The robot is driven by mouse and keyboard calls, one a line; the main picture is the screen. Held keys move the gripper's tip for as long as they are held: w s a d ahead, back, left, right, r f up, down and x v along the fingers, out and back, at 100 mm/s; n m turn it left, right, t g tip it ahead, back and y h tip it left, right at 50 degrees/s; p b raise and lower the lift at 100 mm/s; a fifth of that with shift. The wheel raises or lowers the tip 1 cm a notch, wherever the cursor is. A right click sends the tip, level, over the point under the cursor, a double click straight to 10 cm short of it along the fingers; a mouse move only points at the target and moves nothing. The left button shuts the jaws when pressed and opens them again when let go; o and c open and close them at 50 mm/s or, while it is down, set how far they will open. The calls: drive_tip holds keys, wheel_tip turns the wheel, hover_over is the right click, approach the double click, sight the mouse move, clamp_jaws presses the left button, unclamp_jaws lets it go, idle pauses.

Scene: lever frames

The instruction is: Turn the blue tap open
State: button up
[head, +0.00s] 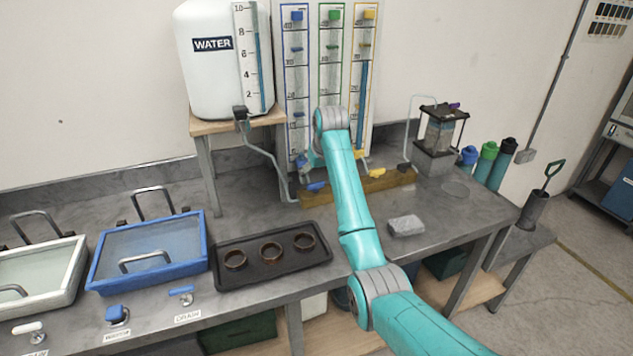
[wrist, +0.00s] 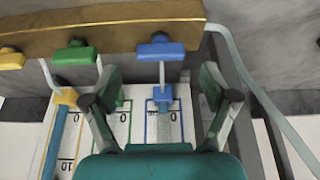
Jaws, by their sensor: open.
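The blue tap (head: 316,186) shows in the head view as a small blue handle on the wooden bar below the gauge columns. In the wrist view the blue tap (wrist: 160,49) is at the upper middle, on the bar, with a pale tube running to a blue fitting (wrist: 163,94) on the blue-edged column. My gripper (wrist: 158,84) is open and empty. Its fingers are spread on either side of the blue column in the picture, with the tap beyond the fingertips. I see no contact with the tap. In the head view my arm hides most of the gripper.
The wooden bar (head: 345,191) also carries a yellow tap (head: 377,173) and a green tap (wrist: 75,54). The water tank (head: 215,75) stands at left, its hose passing beside the blue tap. A tray (head: 262,280) with three rings and a grey block (head: 405,226) lie in front.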

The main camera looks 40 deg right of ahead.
sight(316, 183)
drive_tip(key=shift+x, duration=1.7)
drive_tip(key=c, duration=1.2)
